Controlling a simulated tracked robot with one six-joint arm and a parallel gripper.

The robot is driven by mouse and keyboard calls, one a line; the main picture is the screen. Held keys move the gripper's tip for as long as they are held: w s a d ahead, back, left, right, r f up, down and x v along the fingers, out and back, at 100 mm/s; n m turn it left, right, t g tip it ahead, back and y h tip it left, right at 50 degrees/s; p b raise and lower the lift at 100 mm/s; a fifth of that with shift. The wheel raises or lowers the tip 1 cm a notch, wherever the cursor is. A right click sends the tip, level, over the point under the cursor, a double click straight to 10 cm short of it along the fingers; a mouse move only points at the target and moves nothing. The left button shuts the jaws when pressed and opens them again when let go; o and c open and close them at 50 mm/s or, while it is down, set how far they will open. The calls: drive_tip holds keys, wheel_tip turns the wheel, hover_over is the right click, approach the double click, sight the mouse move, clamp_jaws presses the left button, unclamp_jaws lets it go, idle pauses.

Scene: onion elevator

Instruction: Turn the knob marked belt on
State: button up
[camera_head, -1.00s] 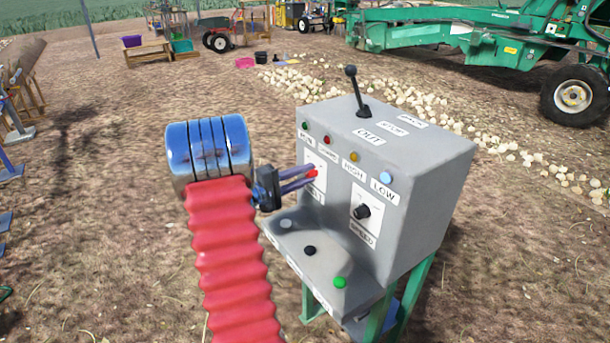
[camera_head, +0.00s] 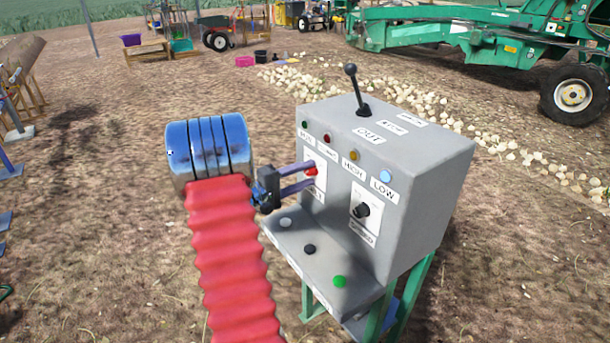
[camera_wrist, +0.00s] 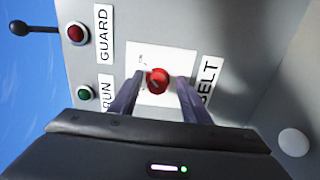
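The belt knob is a round red knob (camera_wrist: 157,80) on a white plate beside the BELT label (camera_wrist: 208,82) in the wrist view. In the head view the red knob (camera_head: 311,171) is on the front of the grey control box (camera_head: 425,190). My gripper (camera_wrist: 159,84) is open, with one finger on each side of the knob and a visible gap to it. In the head view my gripper (camera_head: 313,173) reaches the panel from the left, its fingertips above and below the knob. The knob's pointer setting is too small to read.
A black speed knob (camera_head: 362,210) sits right of the belt knob. Lamps line the panel's top, including a blue one (camera_head: 386,176). White, black and green buttons (camera_head: 339,282) are on the lower ledge. A black lever (camera_head: 354,85) stands on top. Open ground surrounds the box.

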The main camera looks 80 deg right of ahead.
drive_tip(key=shift+w, duration=0.1)
drive_tip(key=shift+w+a, duration=0.15)
drive_tip(key=shift+a, duration=0.05)
drive_tip(key=v, duration=1.3)
drive_tip(key=shift+w+f, duration=0.1)
idle(0.5)
